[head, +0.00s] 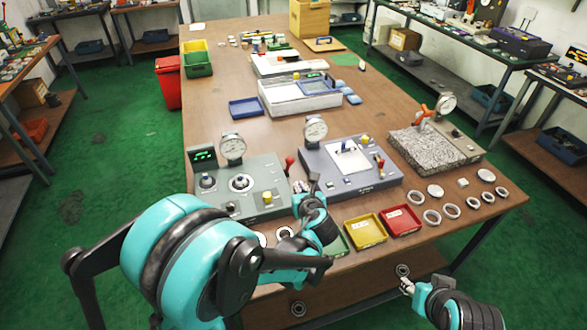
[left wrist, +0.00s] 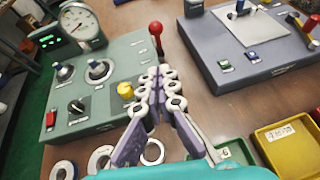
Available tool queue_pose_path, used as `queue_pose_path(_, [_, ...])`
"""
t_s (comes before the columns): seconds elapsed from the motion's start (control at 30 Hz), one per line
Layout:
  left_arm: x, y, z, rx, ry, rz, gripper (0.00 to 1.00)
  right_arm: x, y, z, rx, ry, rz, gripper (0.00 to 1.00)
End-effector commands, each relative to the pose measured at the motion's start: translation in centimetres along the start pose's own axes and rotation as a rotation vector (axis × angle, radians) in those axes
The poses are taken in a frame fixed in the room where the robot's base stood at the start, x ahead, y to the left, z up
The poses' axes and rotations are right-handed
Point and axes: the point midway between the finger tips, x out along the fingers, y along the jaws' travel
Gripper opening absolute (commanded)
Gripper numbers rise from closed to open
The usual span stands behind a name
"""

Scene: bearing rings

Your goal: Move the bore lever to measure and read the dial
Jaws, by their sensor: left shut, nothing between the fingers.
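The green gauge station (head: 265,172) carries a round dial (head: 232,147) and a small display with green digits (head: 204,154). The dial's reading is too small to tell. A lever with a red ball (head: 289,162) stands upright at the station's right edge; it also shows in the left wrist view (left wrist: 156,29). My left gripper (head: 311,181) is shut and empty, in front of and below the red ball, apart from it in the left wrist view (left wrist: 160,74). A ring sits around the blue-tipped post (left wrist: 98,70). My right gripper (head: 406,286) is low at the table's front right.
A blue-grey station (head: 320,165) stands close on the right, with its own dial and red-knobbed lever. Yellow (head: 365,231) and red (head: 403,221) trays lie in front. Several loose rings lie at right and beside the left arm. A granite block (head: 420,148) stands farther right.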

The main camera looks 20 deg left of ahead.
Motion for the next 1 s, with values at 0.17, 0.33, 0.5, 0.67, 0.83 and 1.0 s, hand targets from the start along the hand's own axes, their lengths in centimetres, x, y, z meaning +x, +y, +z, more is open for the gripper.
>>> queue_pose_path(0.17, [0.5,0.0,0.0,-0.002,0.000,0.001,0.00,0.2,0.0,0.1,0.000,0.000,0.000,0.40])
queue_pose_path(0.33, [3.0,0.1,-0.2,-0.005,0.001,0.003,0.00,0.9,0.0,0.6,0.000,0.000,0.000,0.40])
queue_pose_path(0.5, [6.7,0.1,-0.3,-0.005,0.001,0.003,0.00,1.9,0.0,1.3,0.000,0.000,0.000,0.40])
queue_pose_path(0.67, [10.0,0.1,-0.2,-0.005,0.001,0.002,0.00,2.7,0.0,1.9,0.000,0.000,0.000,0.40])
queue_pose_path(0.83, [12.2,0.1,1.1,-0.005,0.001,0.002,0.00,3.2,0.0,2.3,0.000,0.000,0.000,0.40])
queue_pose_path(1.0, [13.3,0.0,1.9,-0.004,0.001,0.000,0.00,3.4,0.0,2.5,0.000,0.000,0.000,0.40])
